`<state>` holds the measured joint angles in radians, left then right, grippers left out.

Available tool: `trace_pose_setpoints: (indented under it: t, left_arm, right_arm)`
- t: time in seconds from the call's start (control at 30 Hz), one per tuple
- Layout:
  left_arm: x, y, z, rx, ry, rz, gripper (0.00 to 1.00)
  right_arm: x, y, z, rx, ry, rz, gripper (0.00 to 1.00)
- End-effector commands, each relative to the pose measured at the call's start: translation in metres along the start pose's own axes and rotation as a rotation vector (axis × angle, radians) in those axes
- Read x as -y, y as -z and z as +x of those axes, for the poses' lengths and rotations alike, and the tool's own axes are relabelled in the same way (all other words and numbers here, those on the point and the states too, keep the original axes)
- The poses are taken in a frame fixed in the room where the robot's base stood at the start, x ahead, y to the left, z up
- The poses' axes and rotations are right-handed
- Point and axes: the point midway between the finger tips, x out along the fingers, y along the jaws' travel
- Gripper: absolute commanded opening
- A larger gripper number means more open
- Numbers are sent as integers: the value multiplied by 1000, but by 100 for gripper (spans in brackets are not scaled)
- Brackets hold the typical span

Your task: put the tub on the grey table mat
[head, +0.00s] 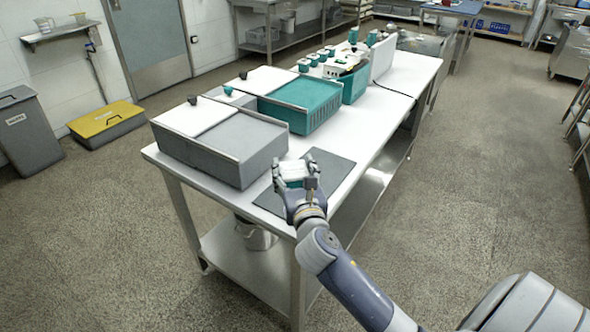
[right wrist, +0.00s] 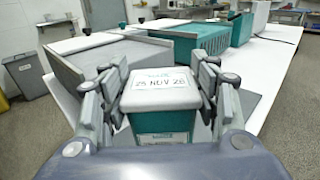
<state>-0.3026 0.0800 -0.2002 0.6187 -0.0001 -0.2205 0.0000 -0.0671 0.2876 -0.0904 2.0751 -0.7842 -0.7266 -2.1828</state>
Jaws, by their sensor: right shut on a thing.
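The tub (right wrist: 160,105) is teal with a white lid that bears printed writing. In the right wrist view it sits between the fingers of my right gripper (right wrist: 160,90), which is shut on it. In the head view the right gripper (head: 296,174) holds the tub (head: 292,172) over the grey table mat (head: 333,166). The mat lies flat at the near end of the white table. I cannot tell whether the tub touches the mat. The gripper and arm hide part of the mat. My left gripper is not in view.
A grey bin (head: 227,150) with a partly white top stands just left of the mat. A teal bin (head: 305,104) stands behind it. Several small teal tubs (head: 313,60) and a white panel (head: 383,57) are farther back. The table's right strip (head: 377,125) is clear.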

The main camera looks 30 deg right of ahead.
Motion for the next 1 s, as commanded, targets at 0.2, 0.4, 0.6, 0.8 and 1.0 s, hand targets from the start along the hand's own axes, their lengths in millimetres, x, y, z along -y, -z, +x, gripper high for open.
trace_pose_setpoints:
  t: [0.2, 0.4, 0.6, 0.8, 1.0]
  left_arm:
    - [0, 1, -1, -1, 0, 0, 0]
    - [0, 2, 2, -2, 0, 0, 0]
    - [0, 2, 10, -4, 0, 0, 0]
    - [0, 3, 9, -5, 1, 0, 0]
    - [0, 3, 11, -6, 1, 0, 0]
  right_arm:
    - [8, 2, 43, 4, 0, 1, 19]
    - [10, 10, 53, 1, 0, 1, 19]
    - [10, 37, 53, 1, -1, 3, 19]
    - [10, 39, 53, 4, -2, 0, 19]
    - [10, 42, 53, 3, -2, 0, 19]
